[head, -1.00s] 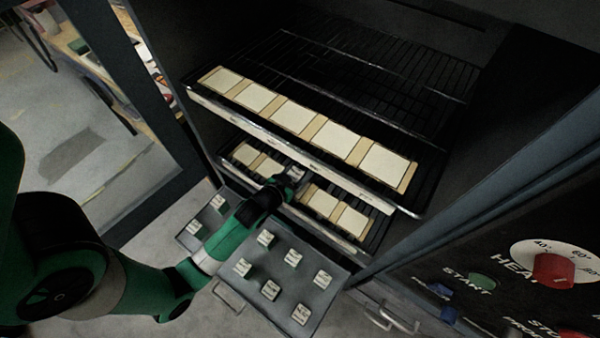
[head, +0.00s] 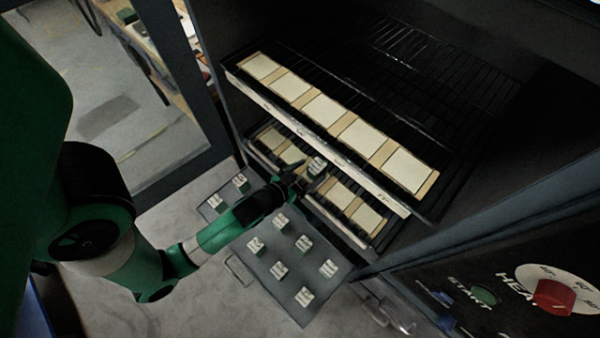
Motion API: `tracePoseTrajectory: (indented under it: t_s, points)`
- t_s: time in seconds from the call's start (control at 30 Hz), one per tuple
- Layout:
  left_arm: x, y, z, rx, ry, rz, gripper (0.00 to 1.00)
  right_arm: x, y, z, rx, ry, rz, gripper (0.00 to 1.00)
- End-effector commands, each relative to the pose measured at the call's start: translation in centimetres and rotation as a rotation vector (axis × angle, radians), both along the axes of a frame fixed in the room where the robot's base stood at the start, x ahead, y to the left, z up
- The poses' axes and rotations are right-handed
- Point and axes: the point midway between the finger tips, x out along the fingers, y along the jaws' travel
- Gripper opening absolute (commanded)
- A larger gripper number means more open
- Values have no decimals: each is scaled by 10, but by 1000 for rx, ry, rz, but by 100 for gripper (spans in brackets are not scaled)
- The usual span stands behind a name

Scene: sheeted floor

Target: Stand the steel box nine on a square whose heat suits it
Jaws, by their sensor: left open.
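A small box (head: 317,166) with a pale marked top and greenish side is at the lower oven shelf, at the tips of my left gripper (head: 303,180). Its marking is too small to read, so I cannot tell whether it is box nine. My left gripper is open, its dark fingers close beside the box; I cannot tell whether they touch it. The lower shelf (head: 352,236) carries cream squares, such as one at its right (head: 367,219); my gripper and the box hide part of the row. The upper shelf (head: 345,174) carries several bare cream squares (head: 322,110). My right gripper is not in view.
A grey tray (head: 262,268) below the oven holds several similar small boxes, one of them at its right (head: 328,268). The upper shelf's front edge overhangs the lower one. A panel with a red heat knob (head: 554,297) stands at the right.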

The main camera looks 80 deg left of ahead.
Motion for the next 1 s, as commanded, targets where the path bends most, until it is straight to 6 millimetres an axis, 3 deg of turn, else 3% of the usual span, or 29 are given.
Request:
tracePoseTrajectory:
  t_s: [0.1, 0.3, 1.0]
  points:
    - [-21, -14, 12, 1, 2, -3, 87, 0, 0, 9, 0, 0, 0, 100]
    - [-37, -24, 18, 0, -1, -2, 87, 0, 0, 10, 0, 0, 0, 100]
    - [-38, -24, 18, 0, -1, -1, 87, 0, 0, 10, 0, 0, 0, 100]
